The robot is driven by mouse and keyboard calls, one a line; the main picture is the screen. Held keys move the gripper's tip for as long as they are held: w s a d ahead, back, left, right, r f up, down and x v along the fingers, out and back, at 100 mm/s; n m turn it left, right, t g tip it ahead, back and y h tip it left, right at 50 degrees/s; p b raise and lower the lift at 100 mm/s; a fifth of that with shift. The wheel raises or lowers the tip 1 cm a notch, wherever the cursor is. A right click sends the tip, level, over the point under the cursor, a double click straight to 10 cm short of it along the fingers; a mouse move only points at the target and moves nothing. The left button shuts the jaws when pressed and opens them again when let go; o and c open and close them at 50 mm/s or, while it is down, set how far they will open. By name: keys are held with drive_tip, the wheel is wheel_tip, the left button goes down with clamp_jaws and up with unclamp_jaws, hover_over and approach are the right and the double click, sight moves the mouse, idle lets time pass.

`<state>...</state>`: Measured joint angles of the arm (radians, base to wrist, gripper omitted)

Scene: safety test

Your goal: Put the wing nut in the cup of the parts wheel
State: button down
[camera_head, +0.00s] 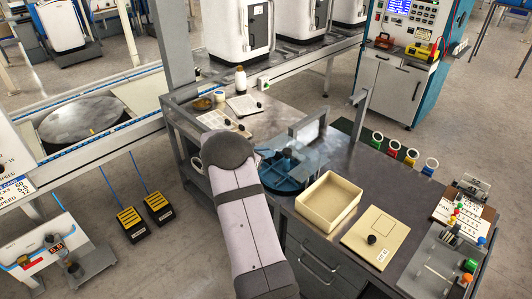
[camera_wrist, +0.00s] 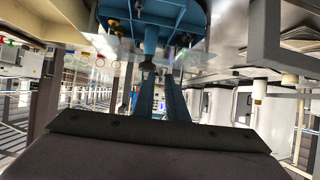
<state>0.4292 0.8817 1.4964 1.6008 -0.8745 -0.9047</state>
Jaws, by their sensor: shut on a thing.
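The parts wheel (camera_head: 292,182) is a blue round tray on the grey bench, partly under a clear panel and partly hidden by my arm. In the wrist view the wheel (camera_wrist: 192,14) fills the top middle, with small yellowish and dark bits at its cups. My gripper (camera_wrist: 150,74) points at the wheel; its two dark blue fingers are close together. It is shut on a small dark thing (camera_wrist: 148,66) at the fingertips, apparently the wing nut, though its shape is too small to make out. In the head view my arm hides the fingers. I cannot tell which cup lies under them.
A clear panel (camera_head: 311,147) on a grey frame stands over the wheel's back right. Right of the wheel are an open cream bin (camera_head: 328,201) and a cream board (camera_head: 375,237) with a black knob. Coloured tape rings (camera_head: 411,156) lie at the back right.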

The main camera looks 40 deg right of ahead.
drive_tip(key=shift+f+b, duration=2.5)
drive_tip(key=shift+b, duration=0.25)
drive_tip(key=shift+f+b, duration=0.35)
drive_tip(key=shift+f, duration=1.45)
drive_tip(key=c, duration=1.7)
unclamp_jaws()
drive_tip(key=v, duration=0.7)
drive_tip(key=shift+a, duration=0.15)
